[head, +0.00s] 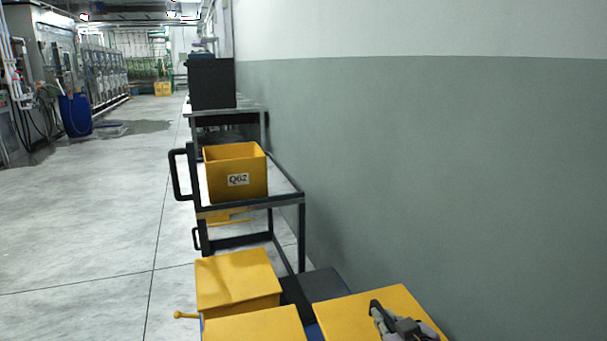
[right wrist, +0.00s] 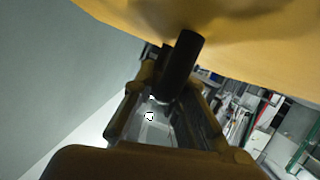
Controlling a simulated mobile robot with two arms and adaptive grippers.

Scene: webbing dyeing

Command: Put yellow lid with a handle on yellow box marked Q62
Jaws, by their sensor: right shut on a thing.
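The yellow box marked Q62 (head: 235,172) stands upright and open-topped on a cart, its label facing me. My right gripper (head: 385,316) is at the bottom right of the head view, over a flat yellow lid (head: 360,300). In the right wrist view a broad yellow surface (right wrist: 255,50) fills the top. A dark cylindrical handle (right wrist: 182,65) stands out from it between my right gripper's fingers (right wrist: 165,105), which are shut on the handle. The lid is well nearer to me than the box. My left gripper is not in view.
The cart (head: 287,190) has a dark frame and a black side handle (head: 180,174). More yellow boxes or lids (head: 235,280) are in the foreground, beside a dark block (head: 310,285). A black bin (head: 211,83) stands on a farther cart. The wall is on the right; open floor (head: 90,220) is on the left.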

